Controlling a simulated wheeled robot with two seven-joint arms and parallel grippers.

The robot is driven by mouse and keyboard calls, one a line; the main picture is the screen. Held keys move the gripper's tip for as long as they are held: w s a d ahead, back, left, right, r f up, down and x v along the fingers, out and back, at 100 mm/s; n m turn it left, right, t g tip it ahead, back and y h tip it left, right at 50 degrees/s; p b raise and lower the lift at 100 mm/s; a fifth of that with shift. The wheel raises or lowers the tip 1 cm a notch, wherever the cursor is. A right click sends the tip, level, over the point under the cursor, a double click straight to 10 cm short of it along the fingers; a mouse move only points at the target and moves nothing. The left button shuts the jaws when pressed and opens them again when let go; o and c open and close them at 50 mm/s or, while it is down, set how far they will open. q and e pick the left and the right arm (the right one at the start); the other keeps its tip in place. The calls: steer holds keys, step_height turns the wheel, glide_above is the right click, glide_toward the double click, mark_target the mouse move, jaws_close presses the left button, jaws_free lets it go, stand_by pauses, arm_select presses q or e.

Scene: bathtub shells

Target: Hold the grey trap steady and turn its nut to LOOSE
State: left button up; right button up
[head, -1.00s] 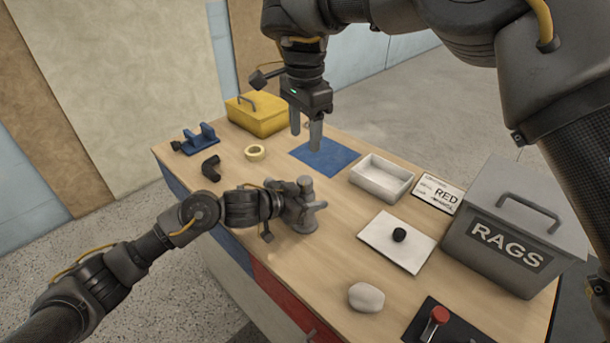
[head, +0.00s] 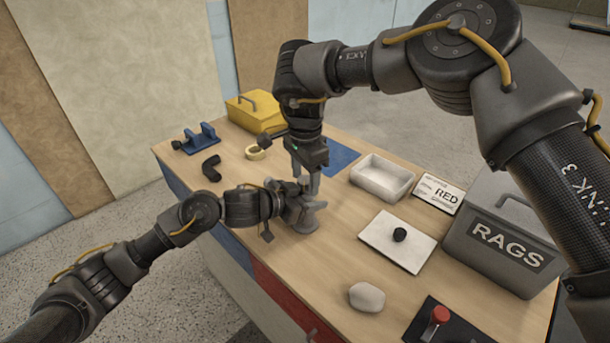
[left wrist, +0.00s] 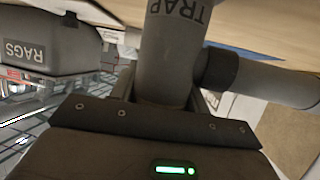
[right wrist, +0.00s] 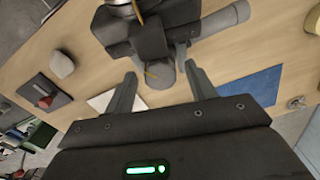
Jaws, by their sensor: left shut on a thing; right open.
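The grey trap (head: 308,222) stands at the table's near left edge. In the left wrist view its upright body (left wrist: 168,60) bears the word TRAP, and a side pipe (left wrist: 270,84) with a dark collar (left wrist: 217,70) branches off. I cannot tell whether that collar is the nut, and no LOOSE mark is legible. My left gripper (head: 294,208) is shut on the trap from the left. My right gripper (head: 306,182) is open and points down just above the trap. In the right wrist view its fingers (right wrist: 163,88) are apart, with part of the trap (right wrist: 160,74) beyond them.
A white tray (head: 382,177), a white plate (head: 375,240) with a black piece, and a grey RAGS box (head: 500,245) stand to the right. A black elbow (head: 210,167) and tape (head: 255,153) lie behind.

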mark_target(305, 179)
steer(key=shift+c, duration=0.3)
steer(key=c, duration=0.9)
steer(key=shift+m, duration=1.6)
steer(key=shift+c, duration=0.3)
steer(key=o, duration=1)
steer(key=shift+r, duration=0.15)
step_height(305, 179, up, 12)
steer(key=shift+f, duration=0.1)
